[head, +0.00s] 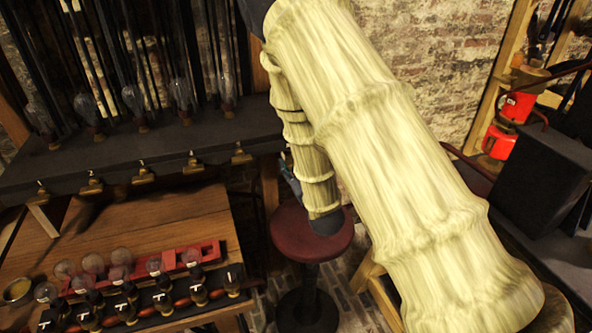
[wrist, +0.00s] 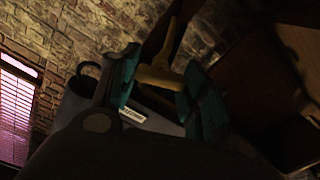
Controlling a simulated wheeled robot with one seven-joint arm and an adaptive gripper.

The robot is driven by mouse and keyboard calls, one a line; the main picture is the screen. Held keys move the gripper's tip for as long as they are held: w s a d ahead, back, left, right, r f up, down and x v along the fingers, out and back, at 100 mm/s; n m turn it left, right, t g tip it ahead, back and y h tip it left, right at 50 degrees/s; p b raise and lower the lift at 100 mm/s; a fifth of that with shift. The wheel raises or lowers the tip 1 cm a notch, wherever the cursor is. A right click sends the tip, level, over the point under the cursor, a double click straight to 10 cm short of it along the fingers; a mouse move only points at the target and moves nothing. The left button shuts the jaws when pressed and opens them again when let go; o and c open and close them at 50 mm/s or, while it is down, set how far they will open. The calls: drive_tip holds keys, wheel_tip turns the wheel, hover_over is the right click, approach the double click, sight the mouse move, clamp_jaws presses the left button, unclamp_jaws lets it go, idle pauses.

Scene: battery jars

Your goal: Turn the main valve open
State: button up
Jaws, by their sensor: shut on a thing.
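In the wrist view, my gripper (wrist: 163,88) has its two teal fingertips on either side of a brass-coloured handle (wrist: 158,76) and is shut on it. The handle looks like part of the valve, but the picture is too dark to show its whole shape or how far it is turned. A small white label (wrist: 133,115) sits on a grey body (wrist: 75,108) just behind the fingers. In the head view my pale-sleeved arm crosses the middle, and my gripper and the handle cannot be made out there.
A dark shelf (head: 130,152) at left carries several glass bulbs and small brass taps. Below it, a wooden table (head: 180,220) holds a red rack (head: 203,250) and more bulbs. A red stool (head: 290,234) stands behind my arm. A dark box (head: 525,185) is at right.

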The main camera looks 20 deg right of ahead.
idle(0.3)
drive_tip(key=o, duration=1)
drive_tip(key=s, duration=1.2)
drive_tip(key=shift+d, duration=0.2)
